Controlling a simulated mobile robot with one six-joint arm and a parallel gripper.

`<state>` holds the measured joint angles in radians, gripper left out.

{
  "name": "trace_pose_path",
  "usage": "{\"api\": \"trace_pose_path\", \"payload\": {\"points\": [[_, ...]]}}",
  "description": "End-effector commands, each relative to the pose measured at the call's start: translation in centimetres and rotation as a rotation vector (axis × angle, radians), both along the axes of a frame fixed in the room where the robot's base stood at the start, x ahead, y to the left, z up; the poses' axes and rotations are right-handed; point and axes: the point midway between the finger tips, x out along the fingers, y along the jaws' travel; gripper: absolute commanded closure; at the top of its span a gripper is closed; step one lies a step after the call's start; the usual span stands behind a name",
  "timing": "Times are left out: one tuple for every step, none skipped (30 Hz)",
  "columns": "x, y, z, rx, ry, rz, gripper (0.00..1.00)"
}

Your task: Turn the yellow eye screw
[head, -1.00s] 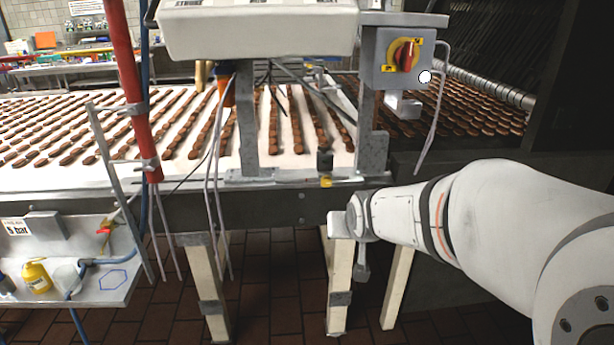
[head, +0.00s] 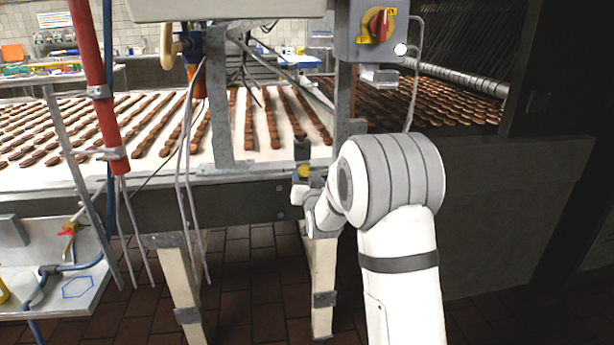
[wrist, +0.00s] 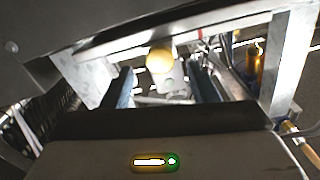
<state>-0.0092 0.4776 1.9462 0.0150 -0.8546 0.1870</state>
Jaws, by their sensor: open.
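The yellow eye screw (head: 304,172) shows as a small yellow knob below a dark cylinder on the conveyor's front edge. In the wrist view, a rounded yellow head (wrist: 160,60) shows ahead, roughly centred between my finger lines. My gripper (wrist: 163,82) is open, with one dark finger on each side of that view and nothing held. In the head view, my gripper (head: 300,192) is close below the eye screw, partly hidden by my own wrist. I cannot tell whether the fingers touch the screw or reach around it.
Rows of brown biscuits lie on the white conveyor belt (head: 100,170). A grey post (head: 341,110) rises right of the screw, with a red and yellow switch (head: 378,26) above. Thin cables hang left. A red pole (head: 92,60) stands farther left.

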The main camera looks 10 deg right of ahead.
Motion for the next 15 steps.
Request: {"api": "trace_pose_path", "payload": {"points": [[0.8, 0.0, 0.0, 0.000, 0.000, 0.000, 0.46], [1.2, 0.0, 0.0, 0.000, 0.000, 0.000, 0.46], [1.7, 0.0, 0.0, 0.000, 0.001, 0.000, 0.46], [2.0, 0.0, 0.0, 0.000, 0.000, 0.000, 0.46], [2.3, 0.0, 0.0, 0.000, 0.000, 0.000, 0.46], [2.6, 0.0, 0.0, -0.001, 0.000, 0.000, 0.46], [2.8, 0.0, 0.0, -0.001, 0.001, 0.000, 0.46], [2.9, 0.0, 0.0, -0.001, 0.001, 0.000, 0.46], [3.1, 0.0, 0.0, -0.001, 0.002, 0.000, 0.46], [3.1, 0.0, 0.0, -0.001, 0.002, 0.000, 0.46], [3.1, 0.0, 0.0, -0.001, 0.002, 0.000, 0.46], [3.2, 0.0, 0.0, -0.001, 0.002, 0.000, 0.46], [3.2, 0.0, 0.0, -0.001, 0.002, 0.000, 0.46], [3.1, 0.1, 0.0, -0.001, 0.002, 0.000, 0.46], [3.1, 0.1, 0.0, -0.001, 0.002, 0.000, 0.46]]}}
